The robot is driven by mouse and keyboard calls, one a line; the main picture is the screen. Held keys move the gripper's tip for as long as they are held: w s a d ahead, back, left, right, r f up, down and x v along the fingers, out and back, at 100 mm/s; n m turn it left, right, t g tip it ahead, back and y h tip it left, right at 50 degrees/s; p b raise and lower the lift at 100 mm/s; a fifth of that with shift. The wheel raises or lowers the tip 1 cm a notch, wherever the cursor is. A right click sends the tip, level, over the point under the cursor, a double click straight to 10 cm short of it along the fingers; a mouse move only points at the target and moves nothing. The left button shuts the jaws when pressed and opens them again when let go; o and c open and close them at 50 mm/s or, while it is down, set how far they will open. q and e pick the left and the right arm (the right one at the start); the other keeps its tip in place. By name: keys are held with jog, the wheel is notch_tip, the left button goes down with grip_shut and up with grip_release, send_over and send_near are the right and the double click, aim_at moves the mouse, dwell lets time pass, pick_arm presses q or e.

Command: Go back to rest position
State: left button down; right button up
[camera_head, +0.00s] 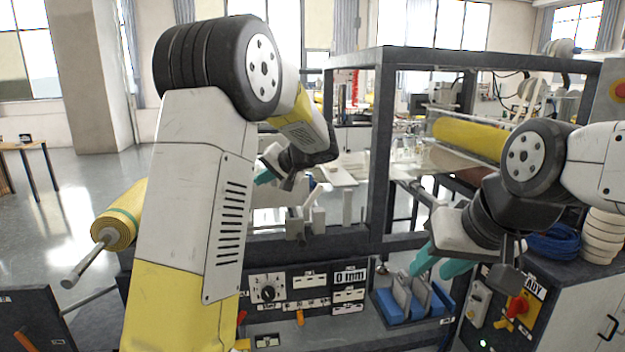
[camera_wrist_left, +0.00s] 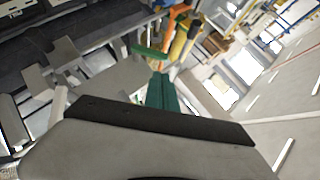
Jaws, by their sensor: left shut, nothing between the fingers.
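My left gripper (camera_head: 264,177) has teal fingertips and hangs in the middle of the head view, partly hidden behind my raised white and yellow left arm. It is shut and empty. In the left wrist view its teal fingers (camera_wrist_left: 160,90) show beyond a dark edge, with nothing held. My right gripper (camera_head: 438,264) is at the right of the head view. Its two teal fingers point down-left with a gap between them, and nothing shows in the gap. It hangs above and in front of a blue holder (camera_head: 388,304) with grey upright plates.
A dark machine frame (camera_head: 378,140) stands between and behind my arms. A control panel (camera_head: 268,290) with a "0 mm" display is below. A yellow roll (camera_head: 470,138) lies at the back right, another (camera_head: 120,215) at left. Blue cable (camera_head: 553,243) lies on the right cabinet. Open floor is at left.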

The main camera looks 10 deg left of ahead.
pick_arm(q)
jog(key=s+g+h, duration=0.2)
jog(key=s+h, duration=0.4)
jog(key=s, duration=1.1)
jog(key=s+d+h, duration=0.3)
jog(key=s+d, duration=0.1)
jog(key=s, duration=0.5)
jog(key=s+d+t+h, duration=0.1)
jog(key=s+d, duration=0.3)
jog(key=s, duration=0.5)
jog(key=shift+d+f+t+h, duration=0.2)
jog(key=shift+f+t+h, duration=0.1)
jog(key=shift+h, duration=0.6)
jog(key=shift+w, duration=0.1)
